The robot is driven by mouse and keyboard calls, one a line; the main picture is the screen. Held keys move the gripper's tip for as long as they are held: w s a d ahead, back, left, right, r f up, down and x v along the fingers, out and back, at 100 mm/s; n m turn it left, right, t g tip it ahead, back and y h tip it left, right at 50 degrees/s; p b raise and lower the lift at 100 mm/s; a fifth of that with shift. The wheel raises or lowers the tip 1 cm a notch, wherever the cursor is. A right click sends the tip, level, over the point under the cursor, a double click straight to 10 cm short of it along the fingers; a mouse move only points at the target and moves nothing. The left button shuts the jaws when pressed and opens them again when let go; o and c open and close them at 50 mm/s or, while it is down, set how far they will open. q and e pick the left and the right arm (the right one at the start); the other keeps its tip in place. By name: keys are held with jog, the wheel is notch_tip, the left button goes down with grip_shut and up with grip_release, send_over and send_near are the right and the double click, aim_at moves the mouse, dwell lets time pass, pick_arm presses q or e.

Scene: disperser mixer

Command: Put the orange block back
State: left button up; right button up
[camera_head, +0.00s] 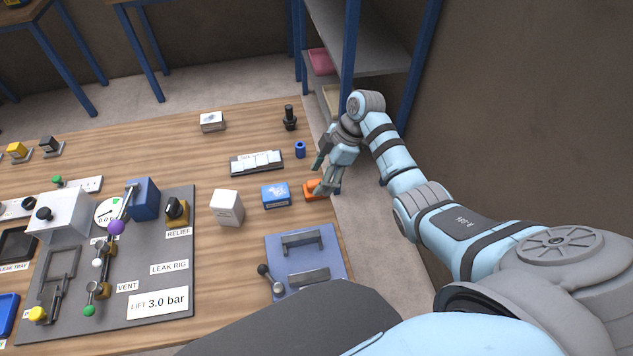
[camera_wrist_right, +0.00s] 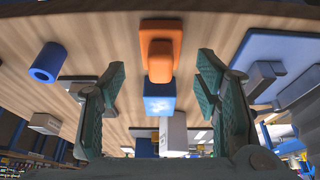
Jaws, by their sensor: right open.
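The orange block (camera_head: 313,189) lies on the wooden table near its right edge, just right of a blue box (camera_head: 275,195). My right gripper (camera_head: 328,188) is over the block and partly hides it in the head view. In the right wrist view the orange block (camera_wrist_right: 160,52) shows between and beyond the two open fingers of the right gripper (camera_wrist_right: 160,85). I see a gap between the block and both fingers. The blue box (camera_wrist_right: 159,97) shows below the block in that view. My left gripper is not in view.
A white box (camera_head: 227,207), a blue cylinder (camera_head: 300,149) and a labelled tray (camera_head: 256,163) stand nearby. A blue fixture plate (camera_head: 335,262) with a lever is in front. The leak rig panel (camera_head: 150,255) is at left. A shelf (camera_head: 385,56) stands behind the table.

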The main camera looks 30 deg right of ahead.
jog(key=v, duration=0.8)
jog(key=shift+d, duration=0.1)
